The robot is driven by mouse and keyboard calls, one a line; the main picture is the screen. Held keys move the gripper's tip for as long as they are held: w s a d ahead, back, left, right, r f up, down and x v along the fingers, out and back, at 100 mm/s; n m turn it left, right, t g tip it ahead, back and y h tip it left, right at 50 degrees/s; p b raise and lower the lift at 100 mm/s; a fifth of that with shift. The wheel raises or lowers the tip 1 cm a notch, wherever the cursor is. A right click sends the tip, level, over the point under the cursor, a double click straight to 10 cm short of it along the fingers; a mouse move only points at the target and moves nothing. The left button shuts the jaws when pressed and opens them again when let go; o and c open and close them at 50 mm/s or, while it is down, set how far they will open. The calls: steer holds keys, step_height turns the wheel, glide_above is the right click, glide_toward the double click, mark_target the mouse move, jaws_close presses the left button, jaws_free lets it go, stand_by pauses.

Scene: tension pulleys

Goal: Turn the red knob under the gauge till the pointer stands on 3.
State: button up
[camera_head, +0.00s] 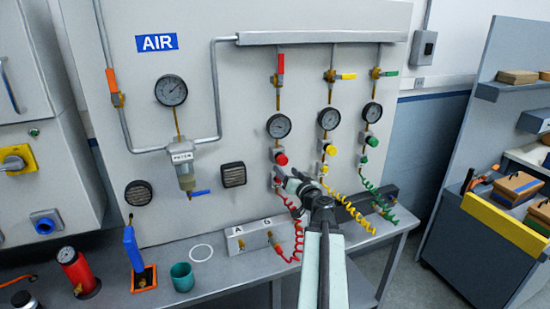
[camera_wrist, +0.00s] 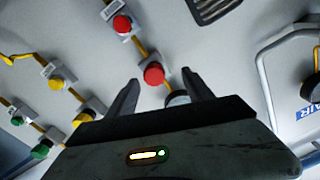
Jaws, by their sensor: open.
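The red knob (camera_head: 281,159) sits on the panel just under the left gauge (camera_head: 278,126) of a row of three. The gauge's pointer and numbers are too small to read. My gripper (camera_head: 287,180) is open, in front of the panel, a little below the knob in the head view. In the wrist view the red knob (camera_wrist: 153,73) shows between the two spread fingers of my gripper (camera_wrist: 160,78), with no visible grip on it. A grey-white round part (camera_wrist: 178,97), likely the gauge, is partly hidden behind my gripper there.
A second red button (camera_wrist: 122,23) sits farther along the same line. Yellow (camera_head: 330,150) and green (camera_head: 372,141) knobs stand to the right under their gauges. Coiled red (camera_head: 298,235), yellow and green hoses hang below. The bench (camera_head: 235,275) carries several items.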

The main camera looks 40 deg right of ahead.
mark_target(284, 162)
steer(key=shift+h, duration=0.4)
steer(key=x, duration=0.2)
steer(key=d+x, duration=0.1)
steer(key=x, duration=0.4)
steer(key=shift+d+r, duration=0.15)
steer(key=shift+d, duration=0.25)
steer(key=shift+s, duration=0.1)
jaws_close()
steer(key=m, duration=0.5)
steer(key=shift+m, duration=0.4)
jaws_free()
